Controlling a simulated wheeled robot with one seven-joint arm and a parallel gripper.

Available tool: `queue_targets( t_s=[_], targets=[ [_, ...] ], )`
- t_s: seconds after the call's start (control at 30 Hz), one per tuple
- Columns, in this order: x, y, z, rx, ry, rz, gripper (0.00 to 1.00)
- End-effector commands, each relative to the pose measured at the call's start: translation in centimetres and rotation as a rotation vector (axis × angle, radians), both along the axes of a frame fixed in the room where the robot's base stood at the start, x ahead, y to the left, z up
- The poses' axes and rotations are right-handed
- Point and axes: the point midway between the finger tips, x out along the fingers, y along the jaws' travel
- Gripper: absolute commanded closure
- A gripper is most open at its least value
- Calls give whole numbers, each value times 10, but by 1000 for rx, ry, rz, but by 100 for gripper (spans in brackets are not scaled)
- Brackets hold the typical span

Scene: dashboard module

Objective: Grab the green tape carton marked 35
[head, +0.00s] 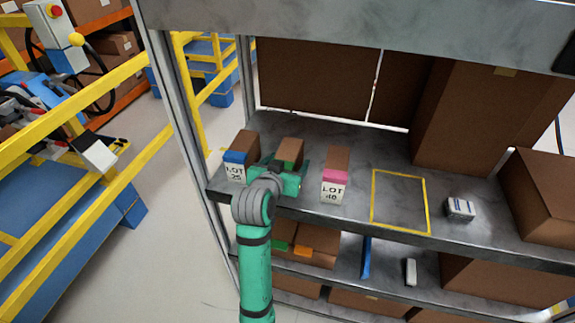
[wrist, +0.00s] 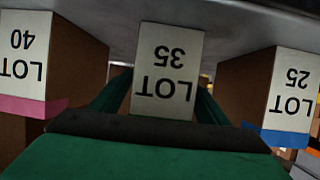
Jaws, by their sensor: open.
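The carton with green tape (head: 290,150) stands on the upper shelf between two other cartons. Its front is mostly hidden behind my gripper in the head view. In the wrist view, which is upside down, its white label reads LOT 35 (wrist: 166,70). My gripper (head: 279,172) is open in front of this carton. In the wrist view the green fingers of my gripper (wrist: 158,100) lie on either side of the carton, apart from each other. I cannot tell whether they touch it.
A blue-taped LOT 25 carton (head: 240,148) stands close on the left, and a pink-taped LOT 40 carton (head: 336,165) on the right. A yellow-outlined empty rectangle (head: 373,200) and a small white box (head: 460,209) lie farther right. Large brown boxes (head: 465,115) stand behind.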

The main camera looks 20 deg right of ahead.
Motion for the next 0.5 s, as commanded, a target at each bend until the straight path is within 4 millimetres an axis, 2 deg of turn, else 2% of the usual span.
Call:
queue_targets(
  t_s=[0.17, 0.4, 0.5],
  targets=[
    [0, 0, 0, 0, 0, 1, 34],
    [0, 1, 0, -1, -1, 2, 89],
    [0, 1, 1, -1, -3, 3, 89]
  ],
)
